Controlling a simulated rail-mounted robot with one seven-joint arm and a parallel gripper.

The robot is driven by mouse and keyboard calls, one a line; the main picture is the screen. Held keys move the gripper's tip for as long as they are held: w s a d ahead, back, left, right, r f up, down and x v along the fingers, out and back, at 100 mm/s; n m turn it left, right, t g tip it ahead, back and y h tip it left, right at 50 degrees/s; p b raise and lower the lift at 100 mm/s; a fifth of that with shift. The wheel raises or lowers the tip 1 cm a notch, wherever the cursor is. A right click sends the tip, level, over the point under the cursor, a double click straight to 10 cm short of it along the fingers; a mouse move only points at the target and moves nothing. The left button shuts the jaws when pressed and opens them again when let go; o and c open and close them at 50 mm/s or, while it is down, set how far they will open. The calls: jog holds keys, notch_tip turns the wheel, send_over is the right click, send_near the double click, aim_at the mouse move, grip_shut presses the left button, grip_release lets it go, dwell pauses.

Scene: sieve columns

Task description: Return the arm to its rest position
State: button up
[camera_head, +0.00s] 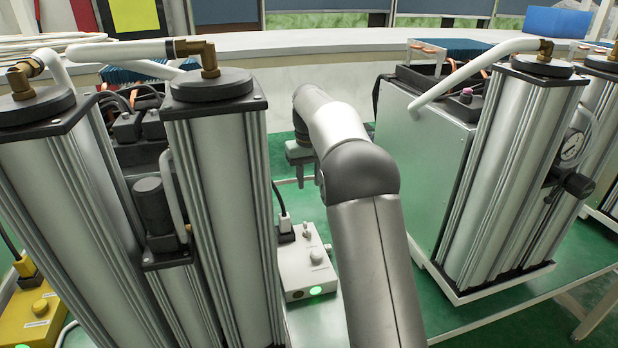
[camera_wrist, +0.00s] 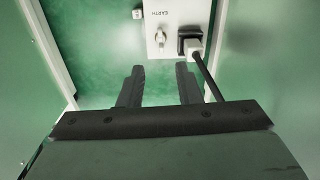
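My gripper (camera_head: 308,174) hangs between the left and right sieve column units in the head view, pointing down, partly hidden by my own arm. In the wrist view my gripper (camera_wrist: 158,86) shows two dark fingers spread apart with nothing between them. Beyond the fingertips is a white box (camera_wrist: 172,30) marked EARTH with a metal post and a black plug in it. The same white box (camera_head: 308,270) shows in the head view below the gripper, with a lit green button.
Tall silver columns (camera_head: 225,200) stand close on the left, and more columns (camera_head: 510,170) with a gauge (camera_head: 573,145) on the right. A yellow box (camera_head: 30,315) is at lower left. Green surface (camera_head: 460,318) shows at lower right. A pale ledge (camera_head: 330,45) runs behind.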

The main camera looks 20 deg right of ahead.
jog(key=s+a+r, duration=0.1)
jog(key=s+a, duration=0.1)
jog(key=s, duration=0.8)
jog(key=s+a+r, duration=0.1)
jog(key=s+a, duration=0.1)
jog(key=s, duration=0.9)
jog(key=s+f, duration=0.3)
jog(key=s, duration=0.6)
jog(key=s+a+f, duration=0.1)
jog(key=s+f, duration=0.3)
jog(key=s, duration=0.6)
jog(key=shift+s+a+f+p, duration=0.2)
jog(key=shift+s+f+p, duration=0.1)
jog(key=shift+p, duration=0.1)
